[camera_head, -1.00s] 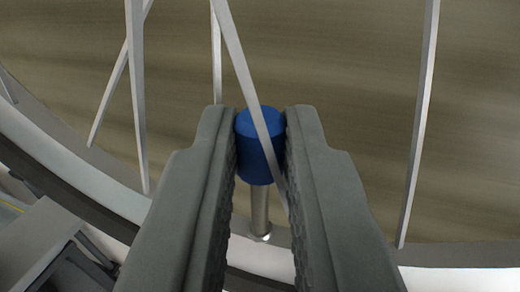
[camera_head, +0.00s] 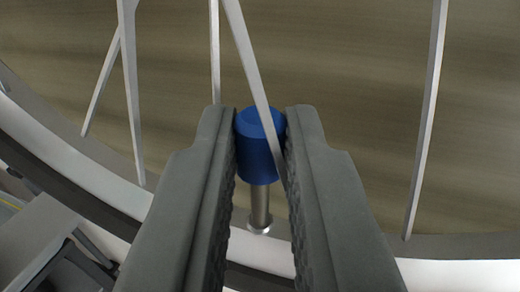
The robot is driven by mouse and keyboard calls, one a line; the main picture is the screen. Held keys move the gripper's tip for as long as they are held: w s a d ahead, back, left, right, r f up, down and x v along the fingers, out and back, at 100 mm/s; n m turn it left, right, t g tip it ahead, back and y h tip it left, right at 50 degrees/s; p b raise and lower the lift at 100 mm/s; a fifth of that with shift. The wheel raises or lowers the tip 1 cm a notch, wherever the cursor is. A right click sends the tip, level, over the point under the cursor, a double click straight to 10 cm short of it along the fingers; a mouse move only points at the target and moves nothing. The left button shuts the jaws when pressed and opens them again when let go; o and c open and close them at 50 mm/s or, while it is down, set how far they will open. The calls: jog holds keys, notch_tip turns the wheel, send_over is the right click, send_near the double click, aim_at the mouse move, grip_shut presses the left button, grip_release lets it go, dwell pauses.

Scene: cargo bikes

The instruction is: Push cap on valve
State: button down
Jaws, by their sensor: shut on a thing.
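The blue cap (camera_head: 254,160) is held between the two grey fingers of my gripper (camera_head: 261,130), near their tips. The metal valve stem (camera_head: 260,207) stands up from the wheel rim directly below the cap, in line with it. The cap's lower end meets or covers the top of the stem in the picture; I cannot tell how far it sits on it. A spoke crosses in front of the cap and hides part of it.
Several spokes, one at the right (camera_head: 427,120) and others at the upper left, run close around my gripper. The pale curved rim (camera_head: 80,160) and dark tyre cross the lower part. A grey structure (camera_head: 45,245) stands at the lower left.

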jog(key=c, duration=1)
grip_release()
jog(key=s, duration=1)
dwell(0.5)
jog(key=shift+a+r, duration=0.1)
jog(key=s+a+r, duration=0.1)
jog(key=s+r, duration=0.3)
jog(key=s, duration=0.7)
jog(key=s+r, duration=0.4)
jog(key=s, duration=0.8)
jog(key=s+f, duration=0.2)
jog(key=s, duration=2.1)
jog(key=shift+s+a+f+g, duration=0.15)
jog(key=shift+a+g, duration=0.15)
jog(key=shift+a, duration=0.1)
